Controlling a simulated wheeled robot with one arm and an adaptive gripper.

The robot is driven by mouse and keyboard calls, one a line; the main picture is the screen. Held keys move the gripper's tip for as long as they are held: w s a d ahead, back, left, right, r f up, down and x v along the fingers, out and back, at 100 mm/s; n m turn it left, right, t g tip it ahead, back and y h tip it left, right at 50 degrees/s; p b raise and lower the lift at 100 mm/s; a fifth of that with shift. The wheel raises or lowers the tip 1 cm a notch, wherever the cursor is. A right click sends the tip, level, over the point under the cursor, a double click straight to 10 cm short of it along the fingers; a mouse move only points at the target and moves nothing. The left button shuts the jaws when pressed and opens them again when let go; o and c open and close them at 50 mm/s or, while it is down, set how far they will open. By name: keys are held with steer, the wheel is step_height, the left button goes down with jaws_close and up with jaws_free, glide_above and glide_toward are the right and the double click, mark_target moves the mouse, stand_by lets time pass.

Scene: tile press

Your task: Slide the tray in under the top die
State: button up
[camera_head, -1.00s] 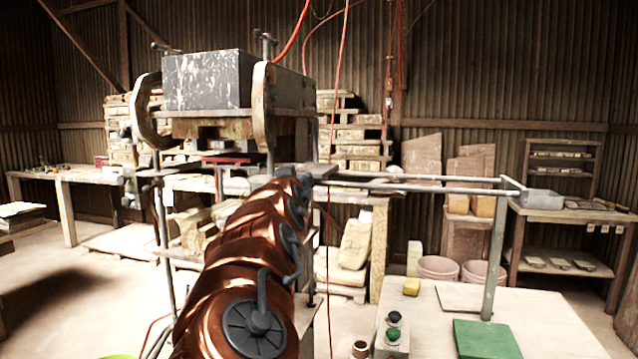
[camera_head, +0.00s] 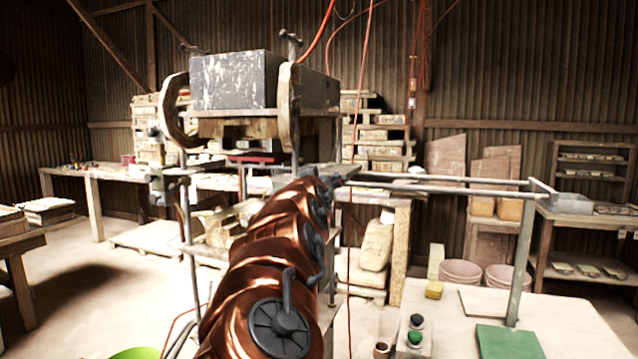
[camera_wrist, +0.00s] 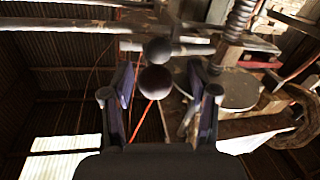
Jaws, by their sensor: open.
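The press carries a big mottled grey block (camera_head: 235,80) with a worn, yellowish underside (camera_head: 240,127), where the top die appears to be. A dark red flat piece (camera_head: 256,157) shows below the block. In the wrist view my open gripper (camera_wrist: 160,72) has a dark round knob (camera_wrist: 155,82) between its fingers, with clear space on both sides. A second dark knob (camera_wrist: 157,50) is just above it. My arm hides part of the press in the head view.
A grey post (camera_head: 521,262) holds up the far rail end above a pale table (camera_head: 555,318) with a green mat (camera_head: 508,342) and buttons (camera_head: 415,338). In the wrist view a coil spring (camera_wrist: 238,20) and a round grey plate (camera_wrist: 232,92) stand close at the right.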

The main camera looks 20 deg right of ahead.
steer(key=v, duration=0.7)
steer(key=shift+s+a, duration=0.2)
steer(key=shift+d, duration=0.1)
steer(key=s+d+f+m+g+y+p, duration=0.2)
steer(key=s+d+f+g+p, duration=0.45)
steer(key=s+f, duration=0.75)
steer(key=s+a+f+n+g+y, duration=0.1)
steer(key=s+f+g, duration=0.3)
steer(key=s, duration=0.5)
steer(key=s+a+f+n+g+y+p, duration=0.1)
steer(key=s+a+f+n+g+y, duration=0.1)
steer(key=s+f, duration=0.4)
steer(key=s+a+f+n+g+y+p, duration=0.1)
steer(key=s+a+f+g, duration=0.3)
steer(key=s, duration=0.9)
steer(key=shift+f+n+g+y, duration=0.4)
steer(key=shift+f+g+y, duration=0.3)
steer(key=shift+g+y, duration=0.15)
